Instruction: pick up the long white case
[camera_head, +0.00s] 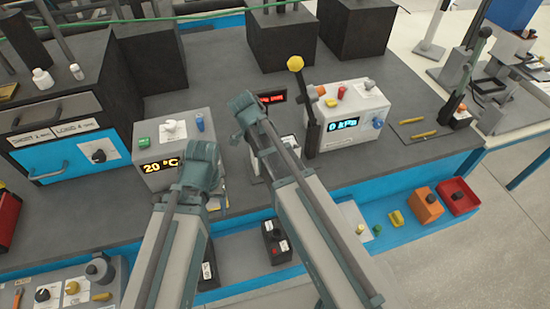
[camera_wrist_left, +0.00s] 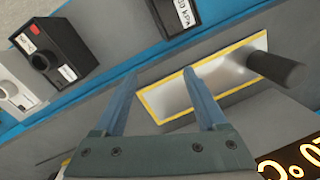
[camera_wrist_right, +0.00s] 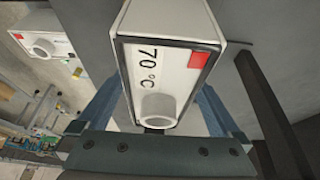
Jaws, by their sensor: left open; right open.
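A long white case (camera_wrist_right: 168,65) with a 70 °C label, a red square and a round knob lies under my right gripper (camera_wrist_right: 160,92) in the right wrist view. The open fingers stand on either side of it; whether they touch it cannot be told. In the head view the right arm hides most of this spot, and only white slivers (camera_head: 258,164) show beside the arm. My left gripper (camera_head: 212,190) is open and empty. In the left wrist view its fingers (camera_wrist_left: 160,72) are over a yellow-edged metal plate (camera_wrist_left: 170,97) with a dark handle.
A 20 °C box (camera_head: 155,165) stands left of the arms, and a 0 kPa box (camera_head: 348,138) with a yellow-topped lever stands right. Dark labelled boxes (camera_head: 275,240) sit on the lower blue shelf. Black blocks stand at the back.

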